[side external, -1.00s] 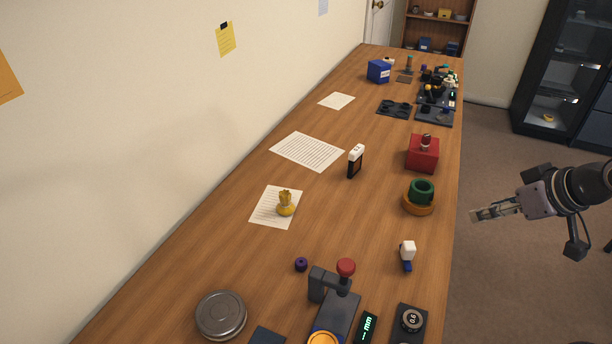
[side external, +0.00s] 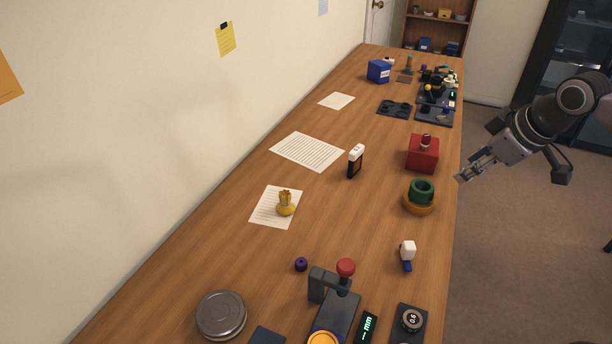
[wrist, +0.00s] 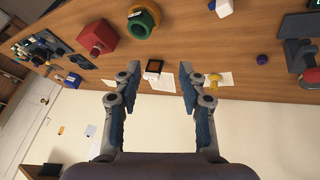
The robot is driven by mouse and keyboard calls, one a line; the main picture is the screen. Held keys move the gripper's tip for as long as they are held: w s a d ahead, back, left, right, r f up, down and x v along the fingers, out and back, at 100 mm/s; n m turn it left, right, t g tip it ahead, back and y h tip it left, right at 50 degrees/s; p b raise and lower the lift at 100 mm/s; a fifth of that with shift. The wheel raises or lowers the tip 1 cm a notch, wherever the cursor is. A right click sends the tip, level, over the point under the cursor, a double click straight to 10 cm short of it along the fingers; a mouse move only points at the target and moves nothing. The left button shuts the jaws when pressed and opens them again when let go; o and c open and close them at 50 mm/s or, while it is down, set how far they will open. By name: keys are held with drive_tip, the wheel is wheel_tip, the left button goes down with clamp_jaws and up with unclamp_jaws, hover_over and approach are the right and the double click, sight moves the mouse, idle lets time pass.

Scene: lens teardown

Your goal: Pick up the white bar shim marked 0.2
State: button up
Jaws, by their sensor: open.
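A white bar piece (side external: 357,152) with a small dark mark, too small to read, sits on top of an upright black holder (side external: 355,166) in mid-table. In the wrist view the holder (wrist: 154,66) appears between the fingertips, but farther off. A second white block (side external: 408,246) with a blue part below it stands near the right table edge; it also shows in the wrist view (wrist: 223,7). I cannot read a 0.2 on either. My gripper (side external: 461,177) is open and empty, off the table's right edge and apart from both; its two fingers also show in the wrist view (wrist: 159,67).
A red block (side external: 422,155) and green and orange rings (side external: 420,191) stand between my gripper and the black holder. A yellow figure (side external: 285,204) sits on paper. A dark press with a red knob (side external: 345,267) stands in front. Bare wood surrounds the holder.

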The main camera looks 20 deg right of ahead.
drive_tip(key=w+a+r+n+g, duration=0.15)
drive_tip(key=w+n, duration=0.35)
drive_tip(key=w, duration=0.5)
drive_tip(key=n+g+h, duration=0.2)
drive_tip(key=n+h, duration=0.1)
drive_tip(key=n, duration=1.2)
hover_over(355, 163)
drive_tip(key=a, duration=0.2)
drive_tip(key=f, duration=1.4)
drive_tip(key=shift+s+d, duration=0.1)
drive_tip(key=shift+s, duration=0.25)
drive_tip(key=x, duration=1)
drive_tip(key=shift+f, duration=0.2)
drive_tip(key=shift+c, duration=0.4)
clamp_jaws()
